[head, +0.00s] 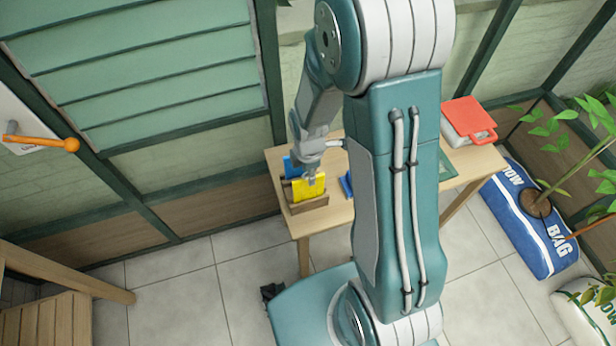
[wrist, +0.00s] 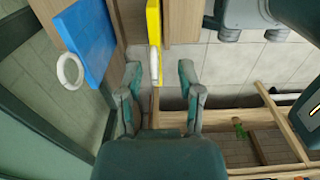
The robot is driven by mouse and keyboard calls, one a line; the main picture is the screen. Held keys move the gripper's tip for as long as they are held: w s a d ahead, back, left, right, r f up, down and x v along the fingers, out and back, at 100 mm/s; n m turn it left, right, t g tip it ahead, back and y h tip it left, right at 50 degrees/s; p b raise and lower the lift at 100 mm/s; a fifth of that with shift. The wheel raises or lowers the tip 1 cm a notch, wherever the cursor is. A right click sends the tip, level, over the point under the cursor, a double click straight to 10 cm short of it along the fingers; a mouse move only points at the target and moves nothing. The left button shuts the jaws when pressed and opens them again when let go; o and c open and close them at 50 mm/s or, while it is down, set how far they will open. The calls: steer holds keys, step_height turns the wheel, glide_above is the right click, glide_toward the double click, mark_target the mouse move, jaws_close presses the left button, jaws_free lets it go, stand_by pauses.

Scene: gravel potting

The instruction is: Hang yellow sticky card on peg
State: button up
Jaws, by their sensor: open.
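The yellow sticky card (head: 309,187) stands upright in a wooden holder (head: 309,205) on the table. In the wrist view the card (wrist: 154,22) is seen nearly edge-on, with a white ring (wrist: 155,66) at its near end. My gripper (head: 312,172) is over the card in the head view. In the wrist view my gripper (wrist: 160,78) is open, with the ring appearing between its fingertips and a gap on each side. The orange peg (head: 45,142), with a round knob, sticks out from a white board on the wall at the left.
A blue card (wrist: 88,38) with its own white ring stands close beside the yellow one. The wooden table (head: 322,222) also bears a red-and-white case (head: 468,120). A wooden slatted piece (head: 60,310) is at lower left. The tiled floor between is mostly clear.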

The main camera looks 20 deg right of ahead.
steer(key=s+r+m+t, duration=0.25)
steer(key=r+m, duration=0.25)
steer(key=r, duration=0.5)
steer(key=s+r+m+t, duration=0.1)
steer(key=s+r+m, duration=0.25)
steer(key=r, duration=0.75)
steer(key=s+r+m+t, duration=0.2)
steer(key=s+r+m, duration=0.5)
steer(key=m, duration=0.2)
steer(key=shift+s+r, duration=0.3)
steer(key=shift+s, duration=0.05)
steer(key=shift+o, duration=0.5)
steer(key=shift+m, duration=0.25)
steer(key=n+g+h, duration=0.5)
steer(key=n+g, duration=0.1)
steer(key=n, duration=1.2)
glide_above(300, 187)
steer(key=a, duration=0.4)
step_height(300, 187, down, 26)
steer(key=shift+t+y, duration=0.25)
steer(key=shift+y, duration=0.05)
steer(key=x, duration=1)
steer(key=shift+w+d+f, duration=0.2)
steer(key=shift+w+d, duration=0.05)
steer(key=shift+w, duration=0.05)
jaws_close()
